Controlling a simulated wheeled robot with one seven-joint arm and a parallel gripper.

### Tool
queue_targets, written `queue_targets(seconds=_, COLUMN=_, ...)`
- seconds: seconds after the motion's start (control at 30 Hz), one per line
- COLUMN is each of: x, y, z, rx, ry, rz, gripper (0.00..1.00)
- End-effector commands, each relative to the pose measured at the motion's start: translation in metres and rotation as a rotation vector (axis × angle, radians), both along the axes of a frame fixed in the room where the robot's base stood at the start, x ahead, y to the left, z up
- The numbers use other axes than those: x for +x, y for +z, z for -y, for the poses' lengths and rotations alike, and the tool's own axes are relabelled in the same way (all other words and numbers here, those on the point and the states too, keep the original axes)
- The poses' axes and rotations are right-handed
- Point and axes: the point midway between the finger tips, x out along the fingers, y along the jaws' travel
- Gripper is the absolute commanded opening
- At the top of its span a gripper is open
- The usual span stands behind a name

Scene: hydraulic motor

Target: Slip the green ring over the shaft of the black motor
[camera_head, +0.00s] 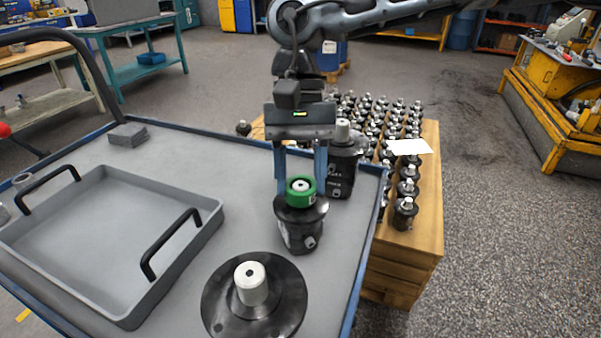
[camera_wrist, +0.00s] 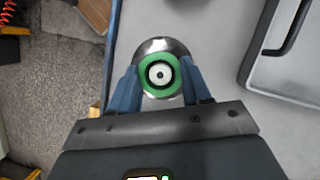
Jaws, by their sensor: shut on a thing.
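The green ring (camera_head: 301,198) is between the two blue fingers of my gripper (camera_head: 301,190), which is shut on it. A black motor (camera_head: 301,228) stands upright on the grey table top directly under the gripper. The ring encircles the motor's pale shaft (camera_head: 300,185), whose top shows inside the ring. In the wrist view, the green ring (camera_wrist: 145,76) surrounds the round shaft end (camera_wrist: 160,74) with a dark gap between them. The fingers (camera_wrist: 160,84) lie on either side of the ring. The lower shaft is hidden, so I cannot tell if the ring touches the motor body.
A larger black flanged part with a pale shaft (camera_head: 251,282) stands in front. Another black motor (camera_head: 341,170) stands behind the gripper, to the right. A grey tray (camera_head: 100,297) with black handles is at left. A wooden crate (camera_head: 425,215) with many motors stands beyond the table's right edge.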

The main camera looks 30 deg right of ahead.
Motion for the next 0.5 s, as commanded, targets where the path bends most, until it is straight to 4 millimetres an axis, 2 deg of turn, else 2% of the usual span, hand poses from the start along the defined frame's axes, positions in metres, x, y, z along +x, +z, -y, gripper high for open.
queue_targets(seconds=0.03, x=0.0, y=0.0002, z=0.0, rx=0.0, ry=0.0, rz=0.0, gripper=0.2)
queue_targets(seconds=0.07, x=0.0, y=0.0002, z=0.0, rx=0.0, ry=0.0, rz=0.0, gripper=0.49)
queue_targets(seconds=0.37, x=0.0, y=0.0002, z=0.0, rx=0.0, ry=0.0, rz=0.0, gripper=0.78)
queue_targets(seconds=0.5, x=0.0, y=0.0002, z=0.0, rx=0.0, ry=0.0, rz=0.0, gripper=0.78)
